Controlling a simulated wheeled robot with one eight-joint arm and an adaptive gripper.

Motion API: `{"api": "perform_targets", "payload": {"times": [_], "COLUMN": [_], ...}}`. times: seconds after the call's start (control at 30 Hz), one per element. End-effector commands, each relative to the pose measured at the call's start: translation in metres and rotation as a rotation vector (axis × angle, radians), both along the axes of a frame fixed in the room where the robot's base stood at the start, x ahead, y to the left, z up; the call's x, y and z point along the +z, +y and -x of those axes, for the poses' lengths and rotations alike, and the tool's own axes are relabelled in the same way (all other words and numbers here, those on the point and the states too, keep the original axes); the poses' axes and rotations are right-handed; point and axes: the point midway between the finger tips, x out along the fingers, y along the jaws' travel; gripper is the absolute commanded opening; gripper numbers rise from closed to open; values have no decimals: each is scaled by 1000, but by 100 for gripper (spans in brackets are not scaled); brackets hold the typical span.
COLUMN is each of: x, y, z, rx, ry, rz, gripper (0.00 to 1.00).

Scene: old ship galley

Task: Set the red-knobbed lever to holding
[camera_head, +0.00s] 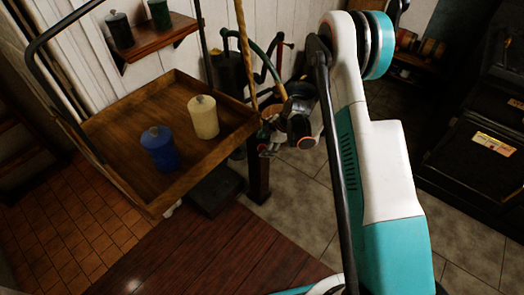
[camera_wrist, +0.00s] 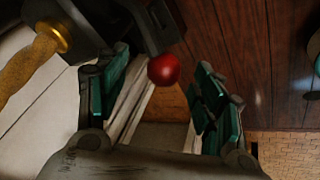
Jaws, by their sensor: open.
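The red knob (camera_wrist: 164,69) of the lever shows in the wrist view at the end of a dark metal arm (camera_wrist: 152,28). My gripper (camera_wrist: 163,92) is open, with one teal-padded finger on each side of the picture. The knob appears between the fingers toward their tips; no finger visibly touches it. In the head view my arm reaches toward a dark post (camera_head: 259,178), and my wrist hides much of the mechanism there. The lever's marked positions cannot be read in either view.
A wooden tray cart (camera_head: 120,125) holds a blue canister (camera_head: 159,147) and a cream canister (camera_head: 203,117), left of the post. A rope (camera_wrist: 32,70) with a brass end hangs close to my gripper. A wall shelf (camera_head: 155,40) and dark stove (camera_head: 480,140) stand farther off.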

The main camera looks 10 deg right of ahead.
Motion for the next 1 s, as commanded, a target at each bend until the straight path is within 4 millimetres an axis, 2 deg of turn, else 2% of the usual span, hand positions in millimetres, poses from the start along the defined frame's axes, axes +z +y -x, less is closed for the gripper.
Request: {"api": "perform_targets", "payload": {"times": [0.03,0.2,0.6,0.67,0.87,0.9,1.0], "x": [-10,-25,-29,-29,-29,-29,-29], "y": [4,10,12,12,12,12,13], "z": [-2,-7,-8,-8,-8,-8,-8], "rx": [2,1,-1,-1,-1,-1,-1], "ry": [0,1,0,0,1,1,4], "rz": [1,-1,-1,-1,0,0,-3], "gripper": [61,61,61,50,5,0,0]}}
